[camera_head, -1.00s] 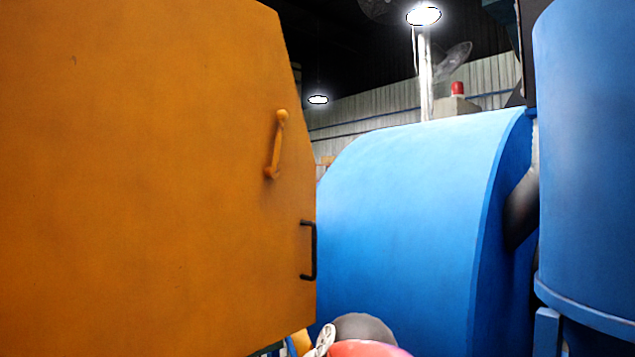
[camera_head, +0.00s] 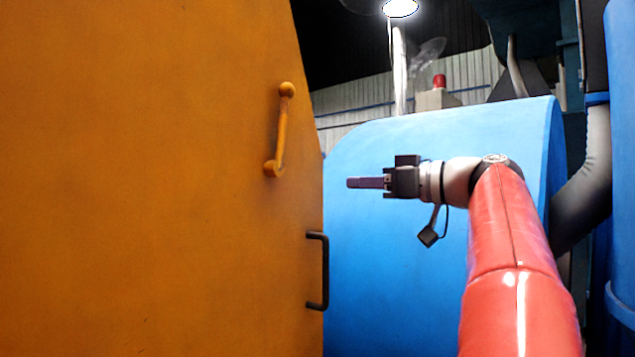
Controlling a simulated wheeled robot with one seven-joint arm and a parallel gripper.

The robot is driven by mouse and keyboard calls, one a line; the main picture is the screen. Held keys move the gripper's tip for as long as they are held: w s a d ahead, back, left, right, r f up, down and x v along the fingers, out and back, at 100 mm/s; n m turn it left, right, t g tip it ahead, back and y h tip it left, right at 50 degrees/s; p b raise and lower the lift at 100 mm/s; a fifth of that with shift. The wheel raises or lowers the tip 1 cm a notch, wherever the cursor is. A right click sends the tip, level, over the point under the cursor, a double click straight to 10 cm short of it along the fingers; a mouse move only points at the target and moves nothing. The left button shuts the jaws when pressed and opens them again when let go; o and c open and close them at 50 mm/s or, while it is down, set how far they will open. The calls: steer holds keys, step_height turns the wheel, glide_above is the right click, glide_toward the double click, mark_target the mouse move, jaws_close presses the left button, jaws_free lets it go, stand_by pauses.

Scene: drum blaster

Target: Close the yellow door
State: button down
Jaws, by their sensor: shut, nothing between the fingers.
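The yellow door (camera_head: 150,190) is a large orange-yellow panel that fills the left half of the head view. A yellow handle (camera_head: 281,130) is on its face near the upper right edge. A black handle (camera_head: 322,270) is lower, at the door's right edge. My gripper (camera_head: 350,183) is shut and empty, pointing left. In the picture it is a little right of the door's edge, between the heights of the two handles. It shows no contact with the door. The door's hinge side and the opening it covers are out of view.
A big blue rounded drum housing (camera_head: 400,270) stands behind my gripper. A grey pipe (camera_head: 588,180) and a blue cylinder (camera_head: 622,150) are at the right. A red beacon (camera_head: 439,81) and a bright lamp (camera_head: 400,8) are at the back.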

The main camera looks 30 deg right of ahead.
mark_target(305, 183)
steer(key=p+x, duration=0.1)
steer(key=x, duration=0.8)
steer(key=shift+w+a+p, duration=0.1)
steer(key=shift+w+p, duration=0.05)
steer(key=shift+p, duration=0.25)
